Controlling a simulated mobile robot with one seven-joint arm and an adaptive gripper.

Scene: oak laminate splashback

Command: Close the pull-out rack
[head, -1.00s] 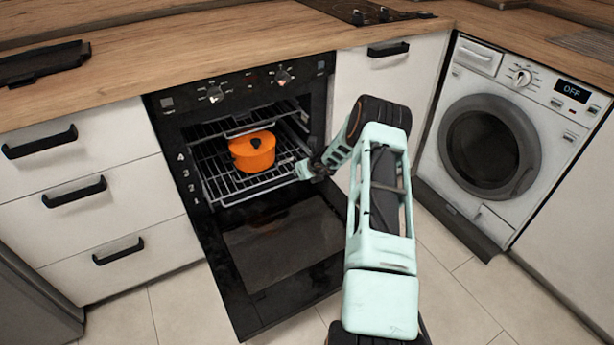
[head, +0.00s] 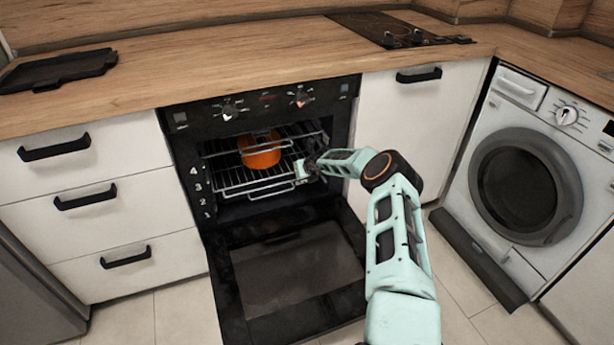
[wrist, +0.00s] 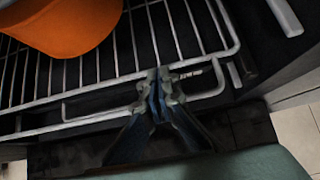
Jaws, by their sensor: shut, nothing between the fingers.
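The pull-out rack (head: 262,187) is a wire rack in the black oven (head: 335,120), and its front stands close to the oven opening. An orange pot (head: 260,155) sits on it. My gripper (head: 310,166) is at the right part of the rack's front. In the wrist view my gripper (wrist: 158,80) is shut and empty, with its fingertips at the front bar of the rack (wrist: 90,98). Whether they touch the bar I cannot tell for sure. The orange pot (wrist: 68,25) shows partly at the upper left there.
The oven door (head: 290,275) hangs open and low in front of the oven. White drawers (head: 95,200) stand on the left. A white cabinet (head: 405,120) and a washing machine (head: 525,180) stand on the right. Floor tiles show around the door.

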